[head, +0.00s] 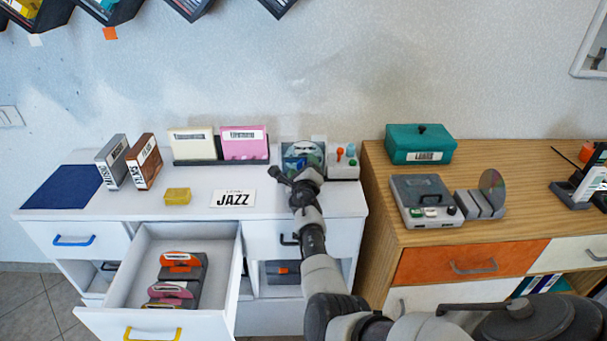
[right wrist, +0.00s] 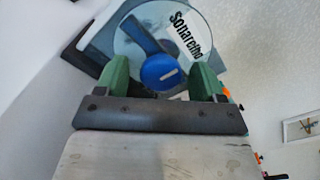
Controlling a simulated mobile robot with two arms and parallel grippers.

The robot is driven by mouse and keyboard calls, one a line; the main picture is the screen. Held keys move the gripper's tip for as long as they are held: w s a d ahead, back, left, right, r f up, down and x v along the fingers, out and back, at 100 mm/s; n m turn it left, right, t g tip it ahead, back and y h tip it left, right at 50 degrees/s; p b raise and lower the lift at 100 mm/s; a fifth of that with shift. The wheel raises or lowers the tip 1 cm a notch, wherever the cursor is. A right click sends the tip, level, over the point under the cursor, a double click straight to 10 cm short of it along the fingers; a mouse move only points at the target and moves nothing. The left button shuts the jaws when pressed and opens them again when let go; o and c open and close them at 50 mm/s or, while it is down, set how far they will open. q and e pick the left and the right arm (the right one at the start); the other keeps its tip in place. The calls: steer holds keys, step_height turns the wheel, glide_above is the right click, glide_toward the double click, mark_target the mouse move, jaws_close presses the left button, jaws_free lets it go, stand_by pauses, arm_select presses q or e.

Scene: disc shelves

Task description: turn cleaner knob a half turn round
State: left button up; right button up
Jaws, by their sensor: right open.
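The cleaner (head: 291,153) stands at the back right of the white cabinet, with a shiny disc (right wrist: 133,37) marked "Sonarelho" on it. Its round blue knob (right wrist: 160,74) has a pale line mark, which runs slightly tilted in the right wrist view. My right gripper (head: 296,173) is at the front of the cleaner. In the right wrist view its green fingers (right wrist: 160,82) are open, one on each side of the knob. I cannot tell whether they touch it. In the head view my gripper hides the knob. My left gripper is not in view.
A JAZZ card (head: 233,199) and a yellow box (head: 177,195) lie to the left. An open drawer (head: 132,267) juts forward. A wooden cabinet (head: 369,196) stands at right.

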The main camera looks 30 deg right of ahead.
steer(key=c, duration=0.9)
steer(key=shift+c, duration=0.2)
